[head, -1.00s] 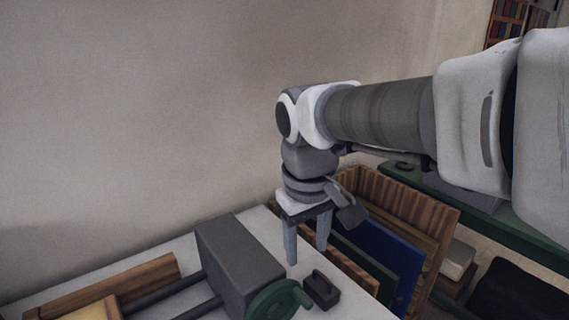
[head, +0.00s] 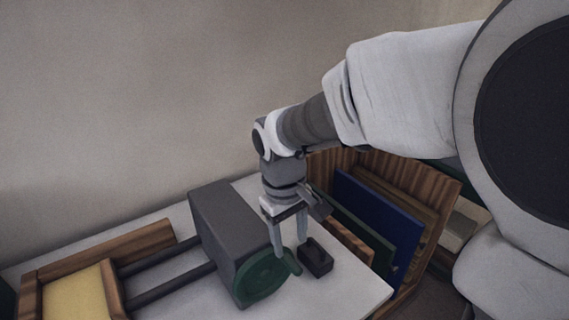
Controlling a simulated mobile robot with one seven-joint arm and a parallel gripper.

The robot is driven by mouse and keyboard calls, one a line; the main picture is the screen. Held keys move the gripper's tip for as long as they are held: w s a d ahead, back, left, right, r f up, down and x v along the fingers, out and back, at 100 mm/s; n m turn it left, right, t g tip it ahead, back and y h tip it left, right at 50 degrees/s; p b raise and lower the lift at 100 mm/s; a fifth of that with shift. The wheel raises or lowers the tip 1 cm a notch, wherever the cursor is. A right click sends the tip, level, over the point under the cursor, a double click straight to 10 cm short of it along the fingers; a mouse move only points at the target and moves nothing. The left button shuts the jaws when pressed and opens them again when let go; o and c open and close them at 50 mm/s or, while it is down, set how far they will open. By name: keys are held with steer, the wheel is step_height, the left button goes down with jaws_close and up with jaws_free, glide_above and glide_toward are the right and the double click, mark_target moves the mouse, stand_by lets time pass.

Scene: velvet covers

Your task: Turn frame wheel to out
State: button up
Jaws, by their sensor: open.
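The green frame wheel (head: 262,280) is mounted on the right face of a dark grey block (head: 222,235) on the white table. A small handle knob (head: 294,262) sticks out at the wheel's upper right rim. My gripper (head: 289,252) points down just above and behind the wheel's right side, near the knob, with its two fingers apart. Whether a finger touches the knob cannot be told. Two dark rods (head: 170,270) run left from the block to a wooden frame (head: 112,292) with a yellow panel (head: 75,294).
A small black block with a raised handle (head: 316,258) sits right beside my gripper. A wooden crate (head: 440,232) holding upright blue (head: 375,225) and green boards stands past the table's right edge. The white table top (head: 345,290) is clear at the front right.

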mark_target(292, 263)
steer(key=f, duration=0.7)
steer(key=shift+w+d+b, duration=0.15)
steer(key=shift+d+b, duration=0.15)
steer(key=shift+b, duration=0.05)
jaws_close()
stand_by(1.0)
